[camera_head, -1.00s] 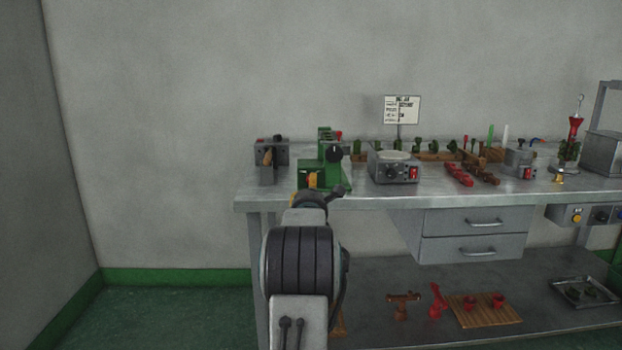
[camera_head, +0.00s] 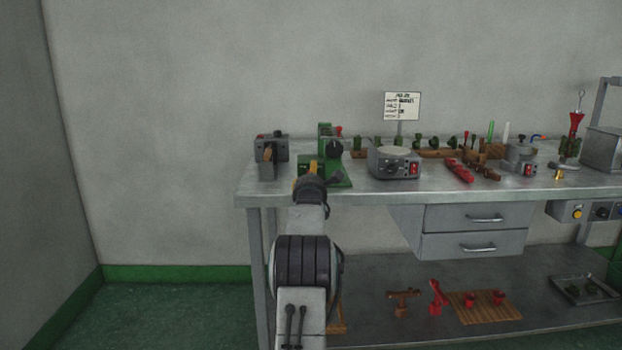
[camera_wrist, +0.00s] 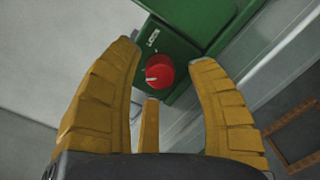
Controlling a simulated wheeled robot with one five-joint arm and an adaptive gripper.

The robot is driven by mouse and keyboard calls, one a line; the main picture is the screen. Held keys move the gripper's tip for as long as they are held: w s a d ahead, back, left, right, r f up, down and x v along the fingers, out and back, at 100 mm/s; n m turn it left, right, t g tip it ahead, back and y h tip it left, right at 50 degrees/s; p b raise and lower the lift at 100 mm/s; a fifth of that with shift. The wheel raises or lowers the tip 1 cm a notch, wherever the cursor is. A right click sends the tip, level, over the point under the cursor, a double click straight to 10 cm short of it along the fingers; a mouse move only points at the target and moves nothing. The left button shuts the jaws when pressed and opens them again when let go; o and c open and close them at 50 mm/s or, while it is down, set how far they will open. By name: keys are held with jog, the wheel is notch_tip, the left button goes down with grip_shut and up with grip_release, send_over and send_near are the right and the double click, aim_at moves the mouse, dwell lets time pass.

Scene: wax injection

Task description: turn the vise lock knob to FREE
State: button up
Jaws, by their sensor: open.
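In the wrist view a red round knob (camera_wrist: 159,71) with a white pointer mark sits on a small green block (camera_wrist: 170,52). In the head view the green machine (camera_head: 325,160) with a black knob (camera_head: 334,149) stands near the bench's left end. My gripper (camera_head: 294,186) is at its front, mostly hidden behind my wrist.
A grey device with a wooden handle (camera_head: 267,155) stands left of the green machine. A grey hotplate-like unit (camera_head: 394,164) stands to its right. The metal bench's (camera_head: 370,193) front edge lies by my arm. Open floor (camera_head: 170,315) is at left.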

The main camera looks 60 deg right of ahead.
jog(key=shift+d, duration=0.1)
jog(key=shift+c, duration=0.5)
grip_shut()
